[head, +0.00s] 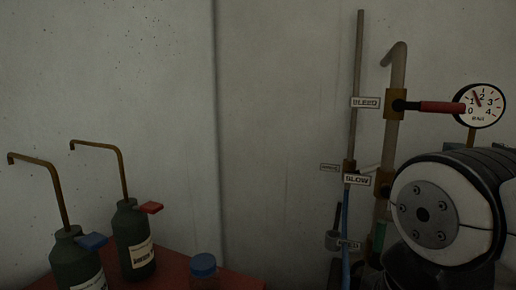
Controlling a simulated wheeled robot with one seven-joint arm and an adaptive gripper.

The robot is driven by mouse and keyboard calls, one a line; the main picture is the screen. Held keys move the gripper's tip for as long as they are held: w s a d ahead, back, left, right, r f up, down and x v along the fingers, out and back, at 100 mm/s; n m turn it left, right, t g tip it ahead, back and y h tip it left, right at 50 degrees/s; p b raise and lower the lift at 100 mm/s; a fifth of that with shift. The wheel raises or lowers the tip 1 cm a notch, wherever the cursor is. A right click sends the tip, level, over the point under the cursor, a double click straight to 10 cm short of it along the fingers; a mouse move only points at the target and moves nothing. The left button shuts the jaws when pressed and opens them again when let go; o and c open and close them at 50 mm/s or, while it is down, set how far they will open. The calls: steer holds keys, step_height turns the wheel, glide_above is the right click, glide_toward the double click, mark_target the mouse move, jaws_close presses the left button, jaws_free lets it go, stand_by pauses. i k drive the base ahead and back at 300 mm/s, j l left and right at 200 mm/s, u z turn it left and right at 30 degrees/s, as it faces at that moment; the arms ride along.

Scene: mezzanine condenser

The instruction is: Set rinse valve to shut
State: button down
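Two pipes stand against the wall at the right, a thin pipe (357,90) and a thicker bent pipe (396,80). A red lever (441,106) points right, horizontally, from a brass valve body (393,104) beside a BLEED label (365,102). A smaller brass fitting (349,166) on the thin pipe has a tiny label (330,167) that I cannot read. A SLOW label (357,179) sits just below. A green handle (379,236) hangs lower, partly hidden by my arm. I cannot tell which fitting is the rinse valve. My gripper is out of view.
A gauge (480,105) reads about 1 to 2. My arm covers the lower right. Green bottles with bent spouts (132,238) (78,262) and a blue-capped jar (204,266) stand at a red surface (176,267). The wall between is bare.

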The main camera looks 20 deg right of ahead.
mark_target(372, 169)
steer(key=i+l+u, duration=0.1)
steer(key=l, duration=0.25)
steer(key=i+l+u, duration=0.1)
steer(key=i+l, duration=0.15)
steer(key=i+l+u, duration=0.1)
steer(key=l, duration=0.35)
steer(key=i+j, duration=0.1)
steer(key=j, duration=0.2)
